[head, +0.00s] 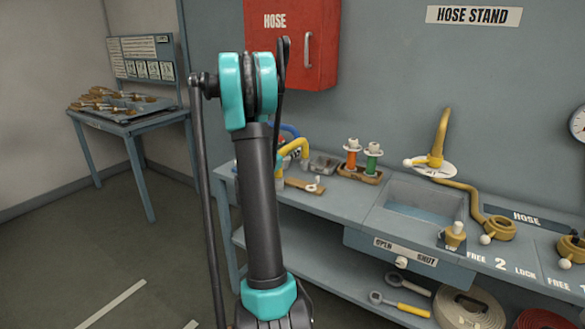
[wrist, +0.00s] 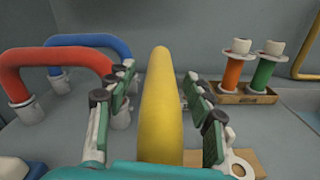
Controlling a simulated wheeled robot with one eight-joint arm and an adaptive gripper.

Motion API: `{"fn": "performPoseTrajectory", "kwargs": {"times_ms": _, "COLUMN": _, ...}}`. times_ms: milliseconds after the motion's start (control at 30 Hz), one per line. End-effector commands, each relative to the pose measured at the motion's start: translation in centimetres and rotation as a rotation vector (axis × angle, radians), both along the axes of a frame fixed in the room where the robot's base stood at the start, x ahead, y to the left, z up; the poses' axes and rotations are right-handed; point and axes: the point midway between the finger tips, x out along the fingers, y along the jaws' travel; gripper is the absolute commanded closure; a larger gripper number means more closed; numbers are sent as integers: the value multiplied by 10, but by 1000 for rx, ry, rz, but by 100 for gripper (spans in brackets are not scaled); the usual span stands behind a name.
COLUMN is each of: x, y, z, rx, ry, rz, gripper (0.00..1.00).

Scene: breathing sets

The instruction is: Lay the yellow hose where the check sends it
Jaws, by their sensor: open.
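The yellow hose (wrist: 160,105) is an arched tube standing between the two spread fingers of my gripper (wrist: 155,92) in the wrist view. The fingers are open, one on each side; I cannot tell whether either touches it. In the head view the yellow hose (head: 294,148) shows on the bench just right of my arm, which hides part of it and the gripper. A red hose (wrist: 45,72) and a blue hose (wrist: 92,42) arch to the left of the fingers in the wrist view.
A wooden holder (head: 360,175) with orange and green spools stands to the right. Beyond it are a basin (head: 415,203), brass fittings (head: 492,229) and a yellow tap (head: 436,140). A drawer labelled OPEN and SHUT (head: 402,262) is below. A side table (head: 125,115) stands far left.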

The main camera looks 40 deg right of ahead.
Motion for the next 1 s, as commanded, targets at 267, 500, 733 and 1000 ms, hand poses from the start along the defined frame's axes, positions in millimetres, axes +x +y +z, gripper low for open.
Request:
{"fn": "performPoseTrajectory", "kwargs": {"times_ms": 267, "x": 0, "y": 0, "z": 0, "rx": 0, "ry": 0, "rz": 0, "gripper": 57}}
{"fn": "performPoseTrajectory", "kwargs": {"times_ms": 500, "x": 0, "y": 0, "z": 0, "rx": 0, "ry": 0, "rz": 0, "gripper": 87}}
{"fn": "performPoseTrajectory", "kwargs": {"times_ms": 733, "x": 0, "y": 0, "z": 0, "rx": 0, "ry": 0, "rz": 0, "gripper": 100}}
{"fn": "performPoseTrajectory", "kwargs": {"times_ms": 1000, "x": 0, "y": 0, "z": 0, "rx": -1, "ry": 1, "rz": 0, "gripper": 100}}
